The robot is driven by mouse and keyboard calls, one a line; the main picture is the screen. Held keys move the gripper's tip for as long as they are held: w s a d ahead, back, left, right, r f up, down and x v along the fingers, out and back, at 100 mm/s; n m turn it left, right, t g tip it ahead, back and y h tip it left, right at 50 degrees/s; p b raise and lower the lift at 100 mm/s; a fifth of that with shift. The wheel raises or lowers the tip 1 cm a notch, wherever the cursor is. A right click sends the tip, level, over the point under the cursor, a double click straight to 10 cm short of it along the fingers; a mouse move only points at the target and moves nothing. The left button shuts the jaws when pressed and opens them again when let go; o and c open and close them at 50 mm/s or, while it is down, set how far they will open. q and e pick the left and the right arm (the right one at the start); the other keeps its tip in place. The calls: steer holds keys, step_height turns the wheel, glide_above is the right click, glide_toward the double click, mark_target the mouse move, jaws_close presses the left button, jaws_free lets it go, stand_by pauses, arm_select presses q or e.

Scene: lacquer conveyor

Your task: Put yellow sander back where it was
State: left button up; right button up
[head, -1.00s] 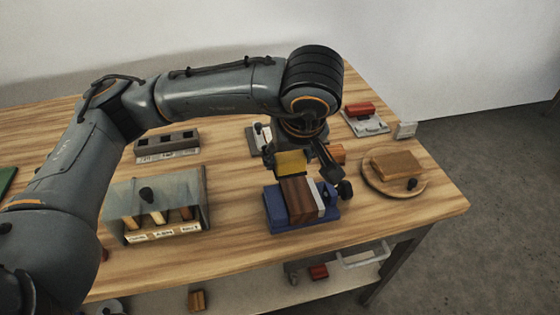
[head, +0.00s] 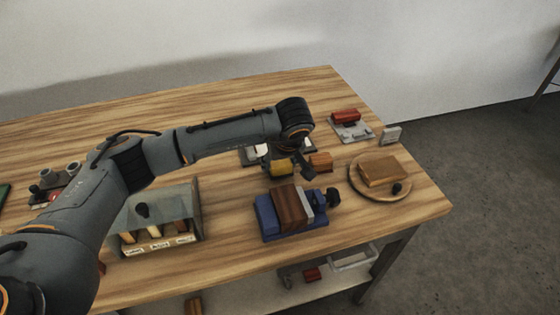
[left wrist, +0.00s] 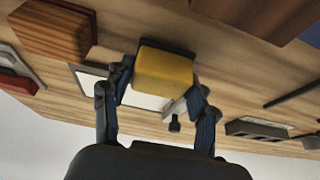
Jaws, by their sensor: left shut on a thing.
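The yellow sander (head: 279,168) is a small yellow block behind the blue vise in the head view. My left gripper (head: 291,164) is shut on it. In the left wrist view the yellow sander (left wrist: 163,72) sits between the two fingers (left wrist: 160,88). A pale plate with a dark edge (head: 255,153) lies by the gripper, partly hidden by my arm. In the left wrist view this plate (left wrist: 143,99) shows behind the sander; I cannot tell whether they touch. My right gripper is not in view.
The blue vise (head: 268,220) holds a brown wood block (head: 290,208). An orange-brown block (head: 320,162) stands close right of the gripper. A red block sits on a grey plate (head: 350,130) at the back right. A round board (head: 368,191) and a glass-fronted box (head: 185,210) flank the vise.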

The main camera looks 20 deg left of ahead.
arm_select(q)
steer(key=shift+f, duration=0.3)
steer(key=shift+f, duration=0.2)
steer(key=o, duration=1.1)
